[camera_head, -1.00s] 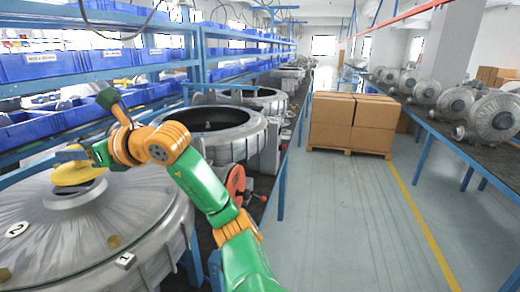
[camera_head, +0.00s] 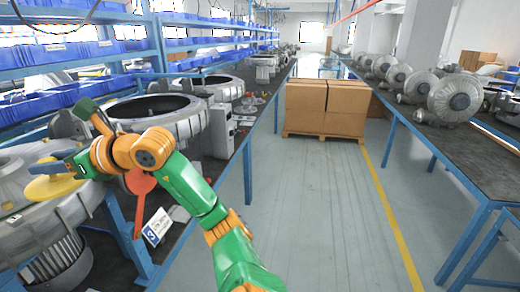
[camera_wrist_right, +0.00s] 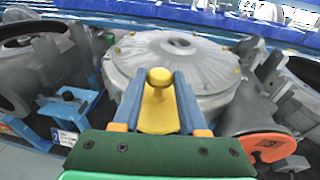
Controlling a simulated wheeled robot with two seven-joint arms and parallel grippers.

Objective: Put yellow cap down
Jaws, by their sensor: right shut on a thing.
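The yellow cap (camera_head: 52,187) is at the left of the head view, a flat disc with a knob. My right gripper (camera_head: 64,165) is shut on it. In the right wrist view the cap (camera_wrist_right: 160,112) sits between the two blue-grey fingers, its round knob towards the far end. A large silver blower housing (camera_wrist_right: 190,65) lies beyond the cap in the wrist view; the housing (camera_head: 20,230) is cut off at the left edge of the head view. The cap overlaps the housing's near side in the picture; I cannot tell the gap. My left gripper is not in view.
A red-orange round part (camera_head: 140,182) and a small white numbered sign (camera_head: 157,226) are beside the housing. Open black-mouthed housings (camera_head: 160,108) line the bench behind. Cardboard boxes (camera_head: 326,106) stand on a pallet. The grey floor in the middle is clear.

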